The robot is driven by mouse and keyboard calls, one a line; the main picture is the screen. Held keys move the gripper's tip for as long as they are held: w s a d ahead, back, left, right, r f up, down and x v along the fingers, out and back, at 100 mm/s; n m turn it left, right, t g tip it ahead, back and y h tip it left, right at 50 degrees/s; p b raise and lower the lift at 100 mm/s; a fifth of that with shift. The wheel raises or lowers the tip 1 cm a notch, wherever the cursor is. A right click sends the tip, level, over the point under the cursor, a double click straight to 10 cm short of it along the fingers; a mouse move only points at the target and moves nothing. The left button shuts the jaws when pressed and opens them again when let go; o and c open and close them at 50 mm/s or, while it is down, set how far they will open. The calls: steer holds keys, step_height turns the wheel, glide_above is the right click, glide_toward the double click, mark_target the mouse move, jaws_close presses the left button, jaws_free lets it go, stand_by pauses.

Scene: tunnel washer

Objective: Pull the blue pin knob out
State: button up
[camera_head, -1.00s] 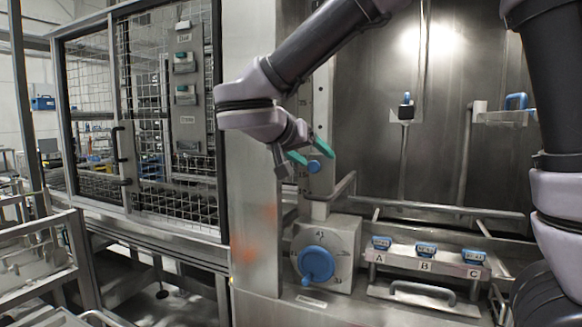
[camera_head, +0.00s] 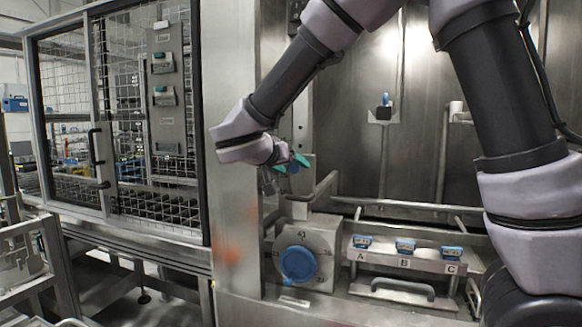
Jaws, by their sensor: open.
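The blue pin knob (camera_head: 293,169) is small and partly hidden. It is on the upright steel post above the numbered dial plate. My gripper (camera_head: 290,164) is open, with its teal fingertips on either side of the knob in this view. I cannot tell whether the fingers touch it. My wrist covers the area to the left of the knob.
A large blue dial knob (camera_head: 298,264) sits below. Blue-topped pieces (camera_head: 405,247) stand on a ledge marked A, B and C. A steel rail (camera_head: 325,188) juts out right of the post. A mesh cage door (camera_head: 100,130) is at left.

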steer(key=shift+c, duration=0.3)
jaws_close()
